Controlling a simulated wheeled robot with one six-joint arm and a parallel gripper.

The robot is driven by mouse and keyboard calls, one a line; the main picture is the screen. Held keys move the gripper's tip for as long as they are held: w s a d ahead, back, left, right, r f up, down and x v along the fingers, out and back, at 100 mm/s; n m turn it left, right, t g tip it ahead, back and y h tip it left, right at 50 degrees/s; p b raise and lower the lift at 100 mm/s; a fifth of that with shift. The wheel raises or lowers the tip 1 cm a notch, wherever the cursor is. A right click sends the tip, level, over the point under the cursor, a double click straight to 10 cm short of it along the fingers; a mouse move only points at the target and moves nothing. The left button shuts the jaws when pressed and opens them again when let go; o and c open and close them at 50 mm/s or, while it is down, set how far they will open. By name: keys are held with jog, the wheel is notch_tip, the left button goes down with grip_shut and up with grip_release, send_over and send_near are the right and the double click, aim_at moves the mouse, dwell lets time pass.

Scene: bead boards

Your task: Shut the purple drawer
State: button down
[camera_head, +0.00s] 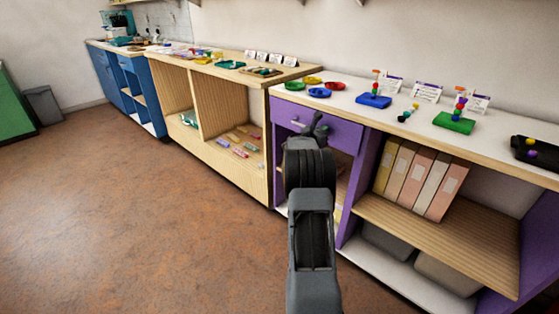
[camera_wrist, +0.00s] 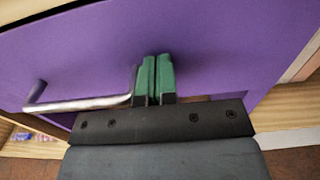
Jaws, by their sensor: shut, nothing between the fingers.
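The purple drawer (camera_head: 346,136) is under the white-topped counter, at the left end of the purple unit. Its front sits close below the counter edge; I cannot tell whether a small gap remains behind it. In the wrist view the drawer front (camera_wrist: 215,50) fills most of the picture, with its silver bar handle (camera_wrist: 80,104) at the left. My gripper (camera_head: 318,123) is in front of the drawer and hides part of it. Its green fingertips (camera_wrist: 155,62) are shut together and empty, against or very near the front, just right of the handle.
Colored dishes (camera_head: 320,92), a blue bead board (camera_head: 374,101) and a green bead board (camera_head: 454,122) stand on the countertop. A wooden shelf unit (camera_head: 225,100) adjoins at left. The floor at left is clear.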

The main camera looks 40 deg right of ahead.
jog(key=shift+d+r, duration=0.2)
jog(key=shift+r, duration=0.15)
jog(key=shift+a+f, duration=0.1)
jog(key=shift+a, duration=0.1)
jog(key=s+a, duration=0.2)
jog(key=a, duration=1.2)
jog(key=shift+f+p, duration=0.2)
jog(key=shift+p, duration=0.1)
jog(key=s+a+r+m+g+y+p, duration=0.1)
jog(key=s+a+r+m+y+p, duration=0.3)
jog(key=a+r+p, duration=0.3)
jog(key=s+a+r+m+g+y+p, duration=0.1)
jog(key=s+a+r+m+y+p, duration=0.1)
jog(key=s+a+r+m+p, duration=0.5)
jog(key=s+a+r+m+t+y+p, duration=0.1)
jog(key=s+a+r+m+y+p, duration=0.1)
jog(key=a+r+y+p, duration=0.2)
jog(key=s+a+r+m+t+y+p, duration=0.1)
jog(key=s+a+r+m+y+p, duration=0.2)
jog(key=a+p, duration=0.3)
jog(key=s+a+r+m+y+p, duration=0.3)
jog(key=a+r+y+p, duration=0.1)
jog(key=a, duration=0.9)
jog(key=shift+r+t+y+p, duration=0.4)
jog(key=shift+r+p, duration=0.2)
jog(key=shift+p, duration=0.35)
